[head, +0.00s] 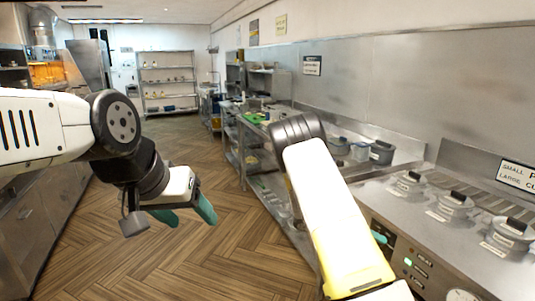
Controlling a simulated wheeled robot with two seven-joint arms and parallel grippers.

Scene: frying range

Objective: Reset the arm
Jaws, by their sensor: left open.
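My left arm comes in from the left. Its gripper (186,213) hangs over the open wood floor, with two teal fingers spread apart and nothing between them. My right arm (328,215), white and yellow with a dark joint at its top, is bent in front of the frying range (405,215). A small teal tip of my right gripper (379,237) shows beside that arm near the range's front panel. The rest of the right gripper is hidden behind the arm, so its opening cannot be seen.
Several lidded pots (453,203) sit in the range top at the right. Grey containers (381,152) stand on the counter behind the right arm. A steel cabinet (40,215) lines the left side. Shelves (167,80) stand at the back. The floor (205,255) between is clear.

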